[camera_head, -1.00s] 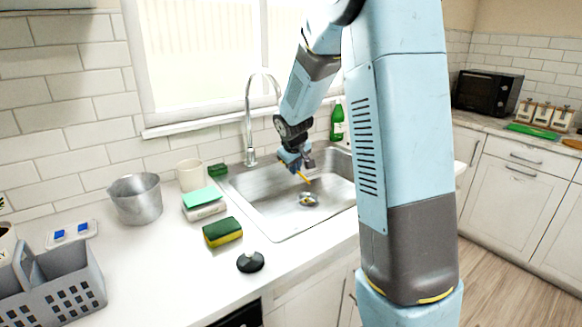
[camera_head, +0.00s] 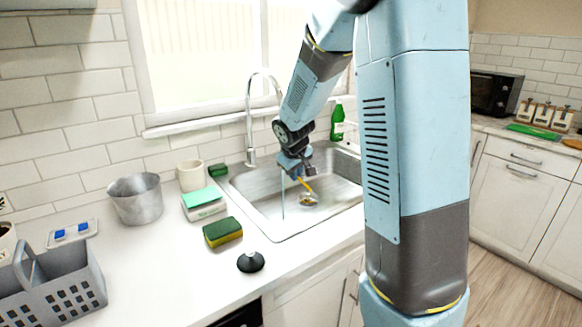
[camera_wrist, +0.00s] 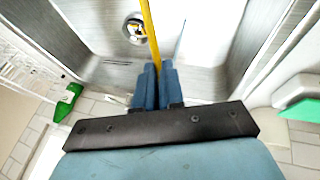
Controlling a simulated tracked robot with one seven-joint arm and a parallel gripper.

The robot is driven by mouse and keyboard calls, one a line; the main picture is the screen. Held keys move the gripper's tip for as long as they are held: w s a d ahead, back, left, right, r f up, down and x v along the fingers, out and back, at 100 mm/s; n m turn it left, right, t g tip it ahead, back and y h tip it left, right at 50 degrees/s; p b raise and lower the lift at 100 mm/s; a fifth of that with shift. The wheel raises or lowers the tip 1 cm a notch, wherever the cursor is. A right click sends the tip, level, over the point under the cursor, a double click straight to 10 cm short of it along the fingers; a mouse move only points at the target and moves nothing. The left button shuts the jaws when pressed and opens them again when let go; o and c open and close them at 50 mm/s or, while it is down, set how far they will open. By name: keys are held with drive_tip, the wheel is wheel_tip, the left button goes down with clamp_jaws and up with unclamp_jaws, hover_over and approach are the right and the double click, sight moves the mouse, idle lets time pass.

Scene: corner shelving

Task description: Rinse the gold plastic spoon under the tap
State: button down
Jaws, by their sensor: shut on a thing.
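My gripper (camera_head: 296,172) is over the sink (camera_head: 262,215), its blue fingers shut on the gold spoon (camera_head: 307,186). In the wrist view the gripper (camera_wrist: 158,70) pinches the spoon (camera_wrist: 150,28), which extends beyond the fingertips and out of the top edge. The tall curved metal tap (camera_head: 249,115) stands at the sink's back left. A thin blue water stream (camera_head: 283,200) falls into the basin, just left of the spoon in the head view. In the wrist view the stream (camera_wrist: 179,40) shows right of the spoon, apart from it. The spoon's far end is hard to make out.
The round drain (camera_head: 308,199) lies below the spoon. Left of the sink are a yellow-green sponge (camera_head: 223,232), a black-knobbed stopper (camera_head: 250,262), a cream cup (camera_head: 190,175) and a metal pot (camera_head: 135,199). A green bottle (camera_head: 338,122) stands behind the sink.

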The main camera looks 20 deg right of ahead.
drive_tip(key=shift+s+a, duration=0.4)
drive_tip(key=shift+s, duration=0.5)
drive_tip(key=shift+s+a, duration=0.35)
drive_tip(key=shift+s, duration=0.5)
drive_tip(key=s+a+r, duration=0.2)
drive_tip(key=s+r, duration=0.2)
drive_tip(key=shift+s, duration=0.35)
idle(0.4)
idle(0.6)
